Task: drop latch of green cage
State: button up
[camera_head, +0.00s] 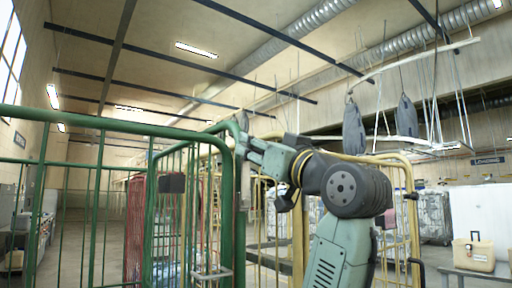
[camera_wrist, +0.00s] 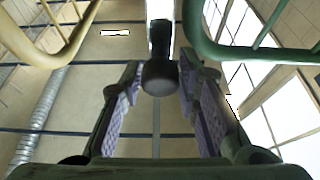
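The green cage (camera_head: 228,200) stands at the left in the head view, and its rounded green frame (camera_wrist: 205,45) crosses the upper right of the wrist view. My gripper (camera_head: 256,150) is beside the top corner of its near post. In the wrist view my gripper (camera_wrist: 160,95) is open, with a padded finger on each side. A dark rounded knob (camera_wrist: 158,77) on a pale bar, apparently the latch, sits between the fingers, with visible gaps on both sides. In the head view the latch is small and partly hidden by the gripper.
A yellow cage (camera_head: 412,200) stands right behind my arm, and its yellow frame (camera_wrist: 70,45) shows in the wrist view. Grey sling bags (camera_head: 354,128) hang from an overhead rail.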

grip_shut()
dwell(0.3)
jog(key=shift+s, duration=0.1)
